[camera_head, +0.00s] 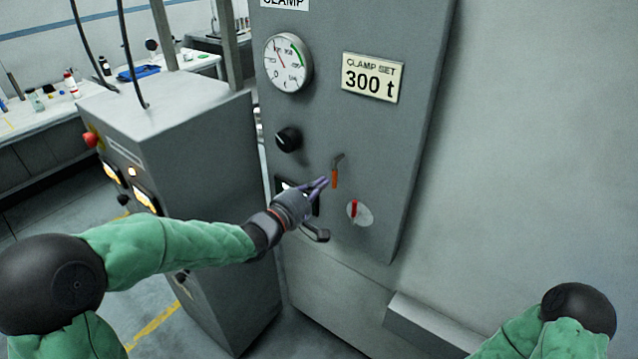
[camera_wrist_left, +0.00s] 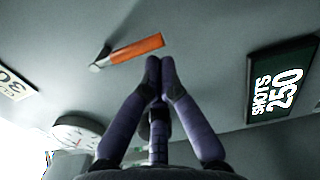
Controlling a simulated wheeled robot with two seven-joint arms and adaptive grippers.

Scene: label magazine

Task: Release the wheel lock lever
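A small lever with an orange grip (camera_head: 335,179) and a bent grey metal end is on the grey panel; the grip hangs down in the head view. No label names it as the wheel lock lever. In the left wrist view the orange grip (camera_wrist_left: 137,48) lies just beyond the fingertips, a little to their left. My left gripper (camera_head: 326,182) is beside the lever's grip, its purple fingers pointing at the panel. In the wrist view the left gripper's fingertips (camera_wrist_left: 160,75) are together with nothing between them. My right gripper is out of view.
On the panel are a red pointer on a pale disc (camera_head: 359,213), a black knob (camera_head: 288,139), a gauge (camera_head: 288,62) and a "300 t" sign (camera_head: 372,78). A "SHOTS 250" display (camera_wrist_left: 280,88) is right of my fingers. A grey cabinet (camera_head: 205,150) stands left.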

